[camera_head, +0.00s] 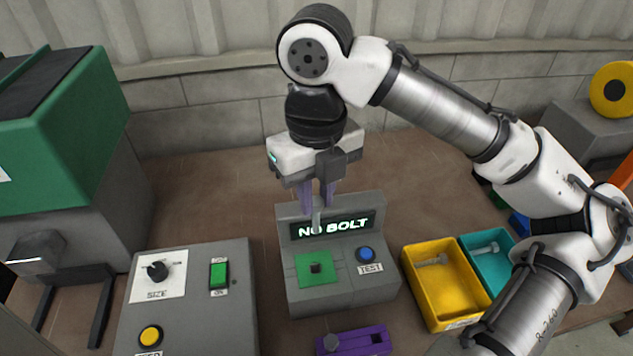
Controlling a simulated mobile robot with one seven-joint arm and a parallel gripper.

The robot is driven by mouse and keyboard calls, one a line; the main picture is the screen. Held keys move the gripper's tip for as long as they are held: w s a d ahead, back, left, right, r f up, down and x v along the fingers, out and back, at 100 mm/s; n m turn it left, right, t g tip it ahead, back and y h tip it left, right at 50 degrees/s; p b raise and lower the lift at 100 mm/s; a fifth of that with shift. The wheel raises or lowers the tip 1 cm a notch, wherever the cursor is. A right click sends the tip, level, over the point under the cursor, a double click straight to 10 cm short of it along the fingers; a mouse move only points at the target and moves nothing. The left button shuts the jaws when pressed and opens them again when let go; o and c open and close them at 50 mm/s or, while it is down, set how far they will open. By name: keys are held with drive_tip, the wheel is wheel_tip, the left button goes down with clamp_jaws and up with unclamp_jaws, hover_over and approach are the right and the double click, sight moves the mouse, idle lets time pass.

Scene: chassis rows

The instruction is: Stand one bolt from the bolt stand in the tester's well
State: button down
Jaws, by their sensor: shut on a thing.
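My gripper (318,202) points down above the tester, its purple fingers shut on a grey bolt (317,222). The bolt hangs upright in front of the tester's display, apart from the well below it. The grey tester (297,288) has a lit display (334,228) reading "NO BOLT". Its well (316,267) is a dark opening in a green square, and it looks empty. The purple bolt stand (352,343) is at the bottom edge, partly cut off, with a grey bolt head (331,342) at its left and a dark hole at its right.
A blue TEST button (366,254) is right of the well. A control box (190,300) with a dial and buttons stands left. A yellow bin (445,283) and a teal bin (490,252), each with a bolt inside, stand right. A green machine (90,130) is at far left.

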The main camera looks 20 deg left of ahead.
sight(315, 232)
drive_tip(key=shift+a, duration=0.15)
wheel_tip(315, 232, down, 5)
drive_tip(key=b, duration=0.5)
drive_tip(key=shift+f+b, duration=0.15)
drive_tip(key=shift+b, duration=0.2)
drive_tip(key=shift+f+b, duration=0.95)
drive_tip(key=shift+f, duration=1.65)
drive_tip(key=shift+r+p, duration=0.1)
drive_tip(key=shift+p, duration=0.55)
drive_tip(key=shift+f, duration=0.3)
drive_tip(key=shift+f+b, duration=1.2)
drive_tip(key=shift+f, duration=0.7)
drive_tip(key=c, duration=1.2)
unclamp_jaws()
drive_tip(key=shift+r, duration=0.1)
